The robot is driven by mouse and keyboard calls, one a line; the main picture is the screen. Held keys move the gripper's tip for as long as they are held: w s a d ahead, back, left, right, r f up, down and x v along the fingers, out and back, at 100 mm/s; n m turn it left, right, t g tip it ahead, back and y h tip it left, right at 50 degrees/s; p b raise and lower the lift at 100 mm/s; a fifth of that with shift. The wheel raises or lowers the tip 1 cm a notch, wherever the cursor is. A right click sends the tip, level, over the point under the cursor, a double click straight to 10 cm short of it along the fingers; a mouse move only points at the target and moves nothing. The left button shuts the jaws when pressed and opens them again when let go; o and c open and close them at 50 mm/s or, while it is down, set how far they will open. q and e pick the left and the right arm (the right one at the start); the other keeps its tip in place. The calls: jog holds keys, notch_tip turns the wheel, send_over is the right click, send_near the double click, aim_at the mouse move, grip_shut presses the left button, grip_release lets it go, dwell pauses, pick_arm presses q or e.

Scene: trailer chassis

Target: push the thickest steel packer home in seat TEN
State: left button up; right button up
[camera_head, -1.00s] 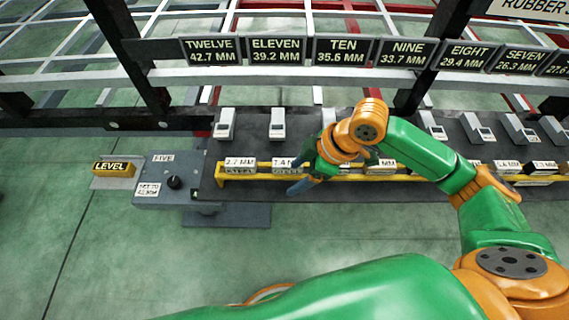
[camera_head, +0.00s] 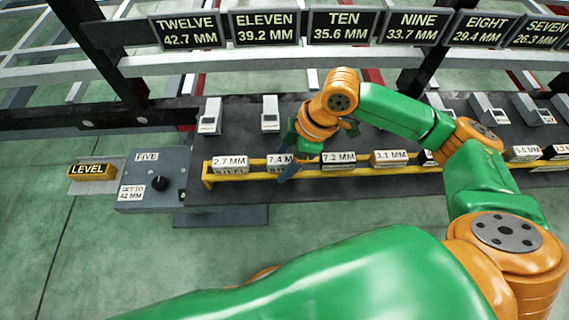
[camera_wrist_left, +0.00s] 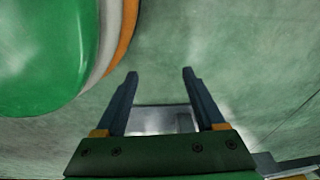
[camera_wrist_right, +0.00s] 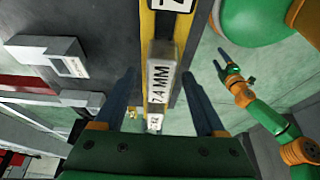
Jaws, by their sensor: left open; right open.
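A block labelled 7.4 MM (camera_head: 279,161) stands in a yellow rack (camera_head: 250,176); its lower label is too blurred to read. My right gripper (camera_head: 287,166) is open right at this block. In the right wrist view the block (camera_wrist_right: 161,78) shows between the two spread fingers, with no visible grip on it. The TEN sign (camera_head: 343,27), reading 35.6 MM, hangs at the back; the place below it is partly hidden by my right arm. My left gripper (camera_wrist_left: 160,92) is open and empty above the green floor; it is out of the head view.
Blocks labelled 2.7 MM (camera_head: 230,162), 7.2 MM (camera_head: 339,158) and 3.1 MM (camera_head: 390,157) stand in the same rack. Grey-white sloped pieces (camera_head: 270,113) line the dark bench behind. A grey FIVE box (camera_head: 150,180) and yellow LEVEL block (camera_head: 92,171) are at left.

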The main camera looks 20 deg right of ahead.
grip_shut()
jog(key=shift+r, duration=0.1)
